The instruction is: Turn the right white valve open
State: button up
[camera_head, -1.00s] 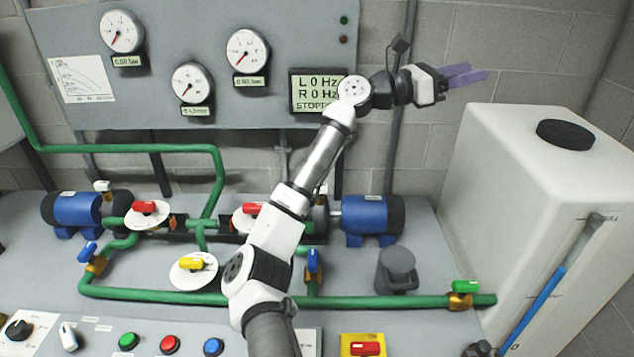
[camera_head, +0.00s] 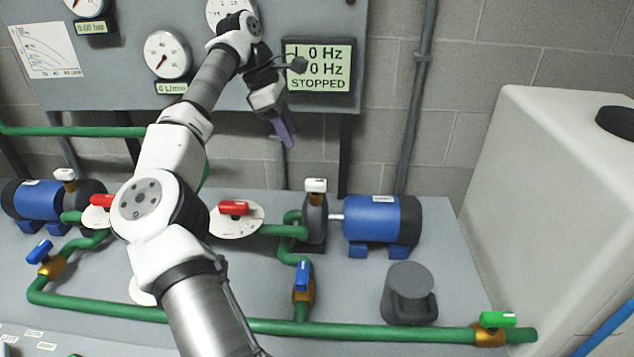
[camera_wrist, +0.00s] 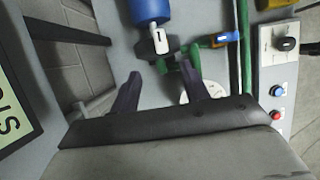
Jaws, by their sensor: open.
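The right white valve (camera_head: 316,186) sits on top of the dark pump (camera_head: 315,222) beside the right blue motor. Its small white handle also shows in the wrist view (camera_wrist: 160,41), ahead of the fingers, with a dark mark on it. My gripper (camera_head: 288,136) is open and empty, above and a little left of this valve in the head view, pointing down. In the wrist view its two dark purple fingers (camera_wrist: 161,76) are spread apart, and the valve lies beyond the gap. No contact shows.
Near the valve are the right blue motor (camera_head: 380,220), a red valve handle (camera_head: 233,208), a blue valve handle (camera_head: 302,275) and green pipe (camera_head: 370,332). A grey capped cylinder (camera_head: 409,293) and a white tank (camera_head: 550,190) stand right. The display panel (camera_head: 319,66) is behind my gripper.

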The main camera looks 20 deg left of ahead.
aim_at(315, 181)
jog(key=p+x, duration=0.1)
jog(key=x, duration=1.2)
jog(key=shift+d+f+p, duration=0.15)
jog(key=shift+d+p, duration=0.05)
jog(key=shift+p, duration=0.1)
jog(key=shift+c, duration=0.2)
jog(key=c, duration=0.9)
